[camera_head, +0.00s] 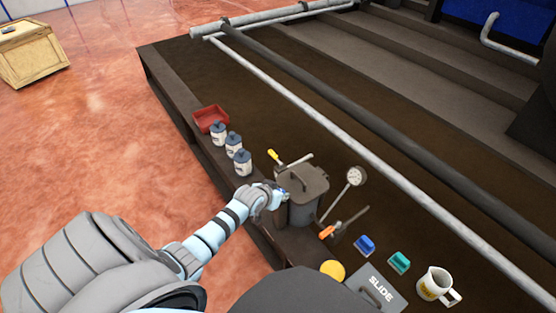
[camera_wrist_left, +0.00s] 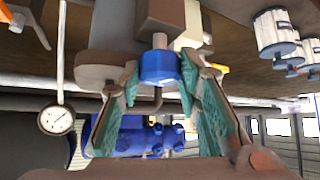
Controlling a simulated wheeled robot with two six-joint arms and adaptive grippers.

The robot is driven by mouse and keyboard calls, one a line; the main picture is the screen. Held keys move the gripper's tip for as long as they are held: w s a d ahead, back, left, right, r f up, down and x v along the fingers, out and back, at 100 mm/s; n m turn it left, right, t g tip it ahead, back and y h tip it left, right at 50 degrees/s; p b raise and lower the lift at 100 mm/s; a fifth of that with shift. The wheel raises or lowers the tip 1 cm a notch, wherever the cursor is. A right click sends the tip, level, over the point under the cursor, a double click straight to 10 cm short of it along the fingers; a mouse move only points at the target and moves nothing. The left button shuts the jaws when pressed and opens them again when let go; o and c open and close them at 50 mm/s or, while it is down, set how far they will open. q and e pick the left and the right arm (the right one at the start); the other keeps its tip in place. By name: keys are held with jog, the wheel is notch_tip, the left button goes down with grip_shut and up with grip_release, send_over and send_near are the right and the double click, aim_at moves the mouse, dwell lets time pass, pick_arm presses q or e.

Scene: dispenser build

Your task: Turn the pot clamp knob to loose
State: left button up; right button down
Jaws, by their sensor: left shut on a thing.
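The dark grey pot (camera_head: 308,208) with its lid stands upright on the brown bench. The blue clamp knob (camera_wrist_left: 158,67), on a short metal stem, sits between the fingers of my left gripper (camera_wrist_left: 159,76) in the left wrist view. In the head view my left gripper (camera_head: 279,195) reaches in from the left to the near left side of the pot, shut on the knob, which is mostly hidden there. The knob's turn position cannot be read. My right gripper is not in view.
Several bottles (camera_head: 233,145) and a red tray (camera_head: 210,119) stand left of the pot. A dial gauge (camera_head: 355,177), an orange-handled valve (camera_head: 327,232), blue (camera_head: 365,245) and green (camera_head: 399,262) blocks and a mug (camera_head: 436,285) are to the right. Pipes (camera_head: 330,135) cross behind.

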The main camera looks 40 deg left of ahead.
pick_arm(q)
jog(key=shift+d+n+y+p, duration=0.1)
jog(key=shift+n+y+p, duration=0.35)
jog(key=shift+n, duration=0.25)
jog(key=o, duration=1.1)
jog(key=v, duration=1.2)
jog(key=shift+d, duration=0.1)
